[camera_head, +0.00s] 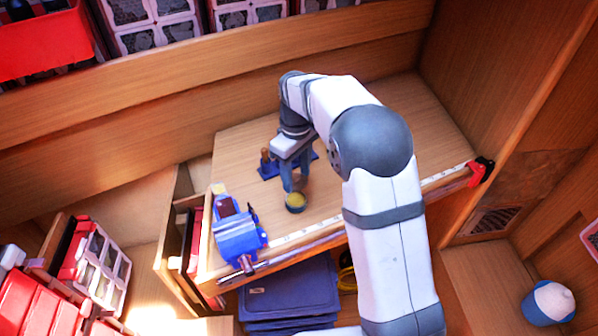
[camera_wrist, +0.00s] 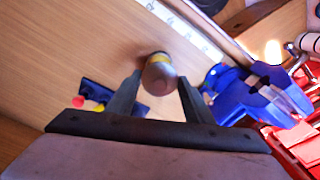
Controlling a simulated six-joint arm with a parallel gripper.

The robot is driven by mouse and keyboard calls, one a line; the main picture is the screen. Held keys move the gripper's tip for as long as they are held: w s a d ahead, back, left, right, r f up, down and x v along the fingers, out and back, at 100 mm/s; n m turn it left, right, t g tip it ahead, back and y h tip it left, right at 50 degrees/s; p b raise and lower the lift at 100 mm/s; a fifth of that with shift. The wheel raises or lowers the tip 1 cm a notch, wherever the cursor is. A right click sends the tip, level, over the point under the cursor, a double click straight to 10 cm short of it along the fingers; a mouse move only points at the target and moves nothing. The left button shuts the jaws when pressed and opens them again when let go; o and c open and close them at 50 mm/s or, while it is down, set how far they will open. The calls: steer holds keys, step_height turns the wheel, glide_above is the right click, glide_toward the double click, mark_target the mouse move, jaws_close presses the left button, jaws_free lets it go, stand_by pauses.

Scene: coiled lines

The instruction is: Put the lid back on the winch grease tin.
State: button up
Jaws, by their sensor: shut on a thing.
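I cannot tell whether lid and tin touch. The fingers mostly hide the lid in the head view.
A blue vise (camera_head: 238,238) stands close on the left, at the bench's front corner. A small blue tray (camera_head: 268,171) with small items lies behind my gripper. A measuring strip (camera_head: 320,226) runs along the front edge, with a red clamp (camera_head: 481,170) at its right end.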

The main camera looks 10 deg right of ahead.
mark_target(297, 181)
steer(key=shift+w+f, duration=0.1)
steer(key=shift+f, duration=0.05)
step_height(297, 181, down, 4)
steer(key=b, duration=0.4)
steer(key=shift+f+b, duration=0.5)
steer(key=shift+f, duration=0.55)
steer(key=shift+p, duration=0.4)
stand_by(1.0)
steer(key=shift+f, duration=0.15)
stand_by(1.6)
steer(key=o, duration=1.6)
steer(key=shift+c, duration=0.2)
steer(key=shift+p, duration=0.3)
